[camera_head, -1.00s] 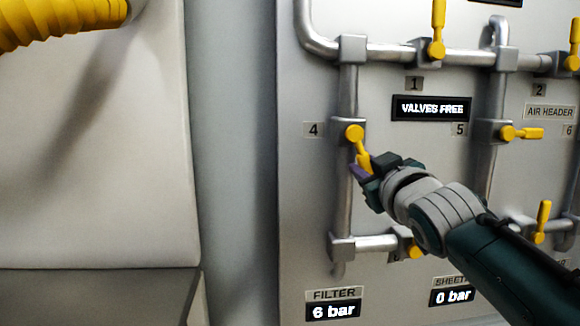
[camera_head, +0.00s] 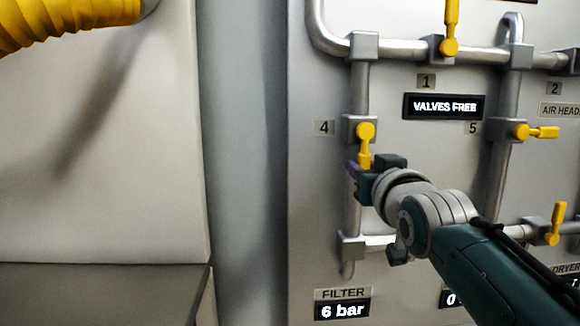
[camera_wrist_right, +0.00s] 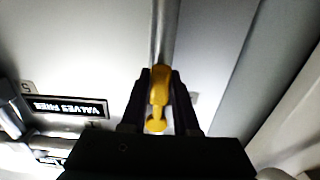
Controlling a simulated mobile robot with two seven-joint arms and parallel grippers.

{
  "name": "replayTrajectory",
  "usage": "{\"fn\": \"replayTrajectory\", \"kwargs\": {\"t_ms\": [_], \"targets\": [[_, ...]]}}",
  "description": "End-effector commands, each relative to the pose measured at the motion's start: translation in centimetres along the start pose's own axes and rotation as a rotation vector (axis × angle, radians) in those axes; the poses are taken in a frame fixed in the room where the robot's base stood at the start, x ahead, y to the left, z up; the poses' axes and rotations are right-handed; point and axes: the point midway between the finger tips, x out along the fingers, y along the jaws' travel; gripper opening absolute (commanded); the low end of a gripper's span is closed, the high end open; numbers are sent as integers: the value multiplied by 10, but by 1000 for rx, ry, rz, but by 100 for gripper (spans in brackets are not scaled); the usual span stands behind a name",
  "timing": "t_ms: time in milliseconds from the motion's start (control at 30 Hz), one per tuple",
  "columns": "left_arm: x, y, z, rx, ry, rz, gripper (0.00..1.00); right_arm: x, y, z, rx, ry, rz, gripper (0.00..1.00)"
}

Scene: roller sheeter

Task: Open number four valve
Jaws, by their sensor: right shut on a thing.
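The number four valve has a yellow handle (camera_head: 364,143) on a vertical pipe, beside the label 4 (camera_head: 324,128). The handle points almost straight down, in line with the pipe. My right gripper (camera_head: 362,168) is shut on the lower end of this handle. In the right wrist view the yellow handle (camera_wrist_right: 159,90) sits between the two dark fingers of the right gripper (camera_wrist_right: 160,78). My left gripper is not in view.
Valve 1's yellow handle (camera_head: 450,30) points up, and valve 5's handle (camera_head: 536,132) points right. A display (camera_head: 444,106) reads "VALVES FREE". The filter display (camera_head: 342,309) reads 6 bar. A yellow hose (camera_head: 70,20) hangs at upper left.

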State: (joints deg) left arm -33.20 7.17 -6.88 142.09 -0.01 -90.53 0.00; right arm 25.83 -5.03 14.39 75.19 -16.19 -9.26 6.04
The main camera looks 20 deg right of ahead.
Motion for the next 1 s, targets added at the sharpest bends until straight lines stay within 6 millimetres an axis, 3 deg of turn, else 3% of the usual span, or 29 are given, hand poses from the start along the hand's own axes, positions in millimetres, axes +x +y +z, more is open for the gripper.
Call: {"fn": "replayTrajectory", "kwargs": {"t_ms": [200,233,500,800,1000], "targets": [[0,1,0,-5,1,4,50,0,-1,0,9,0,-2,0],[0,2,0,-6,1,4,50,0,-1,0,9,0,-2,30],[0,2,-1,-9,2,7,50,0,-1,0,5,0,-1,59],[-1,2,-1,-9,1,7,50,-3,0,0,3,0,-1,59],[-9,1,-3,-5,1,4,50,-28,-1,-1,5,-1,-2,59]]}}
